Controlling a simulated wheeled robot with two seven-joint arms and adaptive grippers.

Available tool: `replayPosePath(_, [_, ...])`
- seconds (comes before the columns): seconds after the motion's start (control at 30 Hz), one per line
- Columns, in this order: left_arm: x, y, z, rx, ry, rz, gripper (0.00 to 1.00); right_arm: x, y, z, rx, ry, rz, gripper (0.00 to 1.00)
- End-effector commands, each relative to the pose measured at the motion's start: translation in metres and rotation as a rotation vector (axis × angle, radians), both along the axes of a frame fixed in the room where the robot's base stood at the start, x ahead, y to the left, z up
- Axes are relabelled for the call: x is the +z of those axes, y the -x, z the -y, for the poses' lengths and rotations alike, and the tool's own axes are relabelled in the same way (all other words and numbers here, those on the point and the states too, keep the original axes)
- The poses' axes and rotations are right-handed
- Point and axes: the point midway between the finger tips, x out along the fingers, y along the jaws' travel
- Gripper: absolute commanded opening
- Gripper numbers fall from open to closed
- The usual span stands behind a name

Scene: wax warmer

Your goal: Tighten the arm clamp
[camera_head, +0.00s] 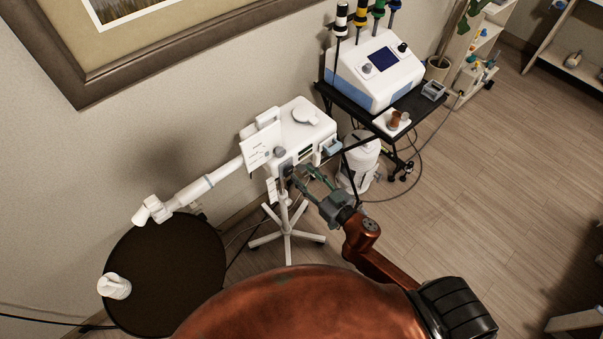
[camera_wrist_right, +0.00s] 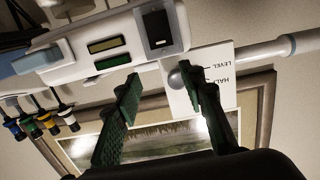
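A white machine (camera_head: 302,128) stands on a wheeled white stand (camera_head: 287,225), with a long white arm (camera_head: 210,182) reaching left from it. A rounded grey knob (camera_head: 280,152) sits where the arm meets the machine, beside a white printed card (camera_head: 258,152). My right gripper (camera_head: 303,177) is in front of the machine, just below the knob in the head view. In the right wrist view its green fingers (camera_wrist_right: 162,76) are apart, and the knob (camera_wrist_right: 176,79) appears between them, nearer the right finger. Contact cannot be told. My left gripper is not in view.
A round dark table (camera_head: 165,275) with a white object (camera_head: 114,286) stands at the left. A black cart (camera_head: 375,118) carrying a blue and white device (camera_head: 375,72) stands at the right, with a white canister (camera_head: 360,160) close by. Cables cross the floor.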

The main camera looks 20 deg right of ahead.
Motion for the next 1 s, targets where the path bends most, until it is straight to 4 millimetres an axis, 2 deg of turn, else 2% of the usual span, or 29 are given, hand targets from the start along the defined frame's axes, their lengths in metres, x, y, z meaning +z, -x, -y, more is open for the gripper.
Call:
replayPosePath(0.03, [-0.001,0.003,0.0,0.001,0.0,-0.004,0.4,0.015,0.004,-0.006,0.014,-0.01,0.023,0.37])
replayPosePath(0.1, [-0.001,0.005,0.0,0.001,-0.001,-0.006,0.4,0.029,0.007,-0.012,0.026,-0.023,0.042,0.37])
replayPosePath(0.2, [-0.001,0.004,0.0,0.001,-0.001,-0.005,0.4,0.038,0.008,-0.015,0.034,-0.031,0.055,0.37])
replayPosePath(0.57, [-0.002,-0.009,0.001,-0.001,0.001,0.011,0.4,0.039,-0.012,-0.023,0.035,-0.031,0.056,0.37])
replayPosePath(1.0, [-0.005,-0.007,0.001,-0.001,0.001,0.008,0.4,0.039,-0.043,-0.035,0.036,-0.029,0.057,0.37])
